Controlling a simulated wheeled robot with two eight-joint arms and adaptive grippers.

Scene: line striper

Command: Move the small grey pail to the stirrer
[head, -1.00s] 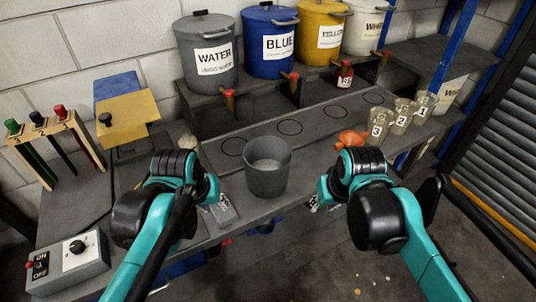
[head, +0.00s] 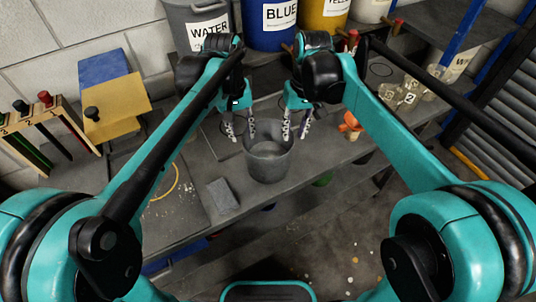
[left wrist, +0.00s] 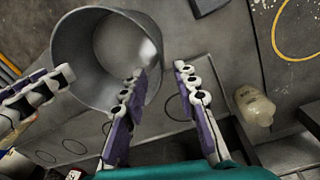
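The small grey pail (head: 268,162) stands upright on the grey bench, near its front edge. Its inside looks pale and its wall fills the upper left of the left wrist view (left wrist: 72,62). My left gripper (head: 239,132) is open at the pail's left rim; one finger overlaps the rim and the other is outside. My right gripper (head: 296,133) is open at the right rim, one finger over it and one outside. I cannot tell whether any finger touches the pail. I cannot tell which thing is the stirrer.
A yellow ring (head: 163,186) and a grey block (head: 222,194) are on the bench to the left. A yellow plate (head: 117,108) stands behind them. Labelled buckets, WATER (head: 207,30) and BLUE (head: 279,22), stand at the back. Small cups (head: 402,92) are at the right.

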